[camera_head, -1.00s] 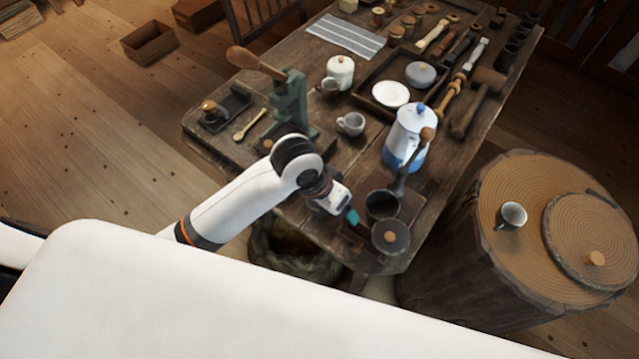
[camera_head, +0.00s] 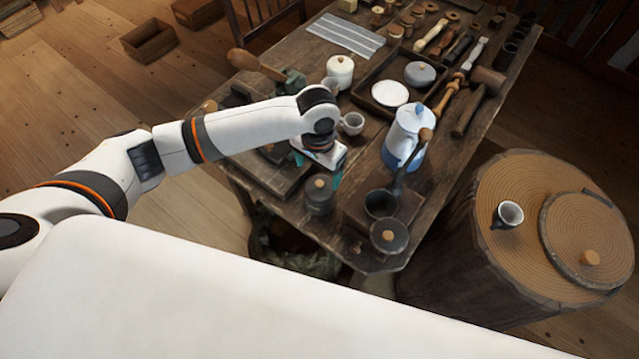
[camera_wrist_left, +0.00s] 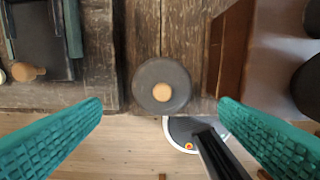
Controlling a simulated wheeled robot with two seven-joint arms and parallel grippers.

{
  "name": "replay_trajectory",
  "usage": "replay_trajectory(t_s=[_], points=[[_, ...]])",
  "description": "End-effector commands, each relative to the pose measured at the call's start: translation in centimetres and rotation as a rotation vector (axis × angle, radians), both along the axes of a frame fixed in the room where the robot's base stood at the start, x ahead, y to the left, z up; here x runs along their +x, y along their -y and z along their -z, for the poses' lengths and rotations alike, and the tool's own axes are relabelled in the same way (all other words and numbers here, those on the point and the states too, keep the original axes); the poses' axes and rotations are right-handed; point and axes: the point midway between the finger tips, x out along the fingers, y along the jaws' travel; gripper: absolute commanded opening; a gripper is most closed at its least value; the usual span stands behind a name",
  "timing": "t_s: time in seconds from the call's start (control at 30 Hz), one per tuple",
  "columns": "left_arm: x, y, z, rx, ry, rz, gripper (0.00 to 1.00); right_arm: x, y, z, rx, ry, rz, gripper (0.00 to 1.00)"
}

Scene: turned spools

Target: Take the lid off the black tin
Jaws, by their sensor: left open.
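The black tin (camera_head: 319,198) stands upright near the table's front edge, with its dark round lid and wooden knob on top. In the left wrist view the lid (camera_wrist_left: 150,78) is seen from above, between the fingers and slightly beyond their tips. My left gripper (camera_head: 317,170) is just behind and above the tin in the head view, pointing down. Its teal fingers are open and empty in the left wrist view (camera_wrist_left: 160,103), one on each side of the lid, apart from it. My right gripper is not in view.
A wooden grinder box (camera_head: 405,205) stands just right of the tin. A second dark lidded pot (camera_head: 389,240) is at the front corner. A sack (camera_head: 300,255) sits below the table edge.

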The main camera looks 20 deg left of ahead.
Motion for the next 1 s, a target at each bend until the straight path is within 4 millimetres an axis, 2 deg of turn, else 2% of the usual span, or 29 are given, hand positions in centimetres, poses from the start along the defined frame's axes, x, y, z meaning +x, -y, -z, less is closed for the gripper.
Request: replay_trajectory(t_s=[0.17, 0.43, 0.73, 0.77, 1.0], points=[[0.0, 0.1, 1.2, 0.002, -0.002, 0.0, 0.84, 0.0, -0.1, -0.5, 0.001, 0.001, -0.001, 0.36], [0.1, 0.3, 5.0, 0.001, -0.001, 0.001, 0.84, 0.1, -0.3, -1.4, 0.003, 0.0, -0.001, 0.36], [0.1, 0.3, 5.8, 0.0, 0.002, 0.002, 0.84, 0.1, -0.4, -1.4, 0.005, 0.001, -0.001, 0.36], [0.1, 0.3, 5.8, 0.0, 0.002, 0.002, 0.81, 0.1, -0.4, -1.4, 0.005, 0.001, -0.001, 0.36], [0.1, 0.3, 5.7, -0.001, 0.002, 0.002, 0.42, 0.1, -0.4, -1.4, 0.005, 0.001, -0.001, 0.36]])
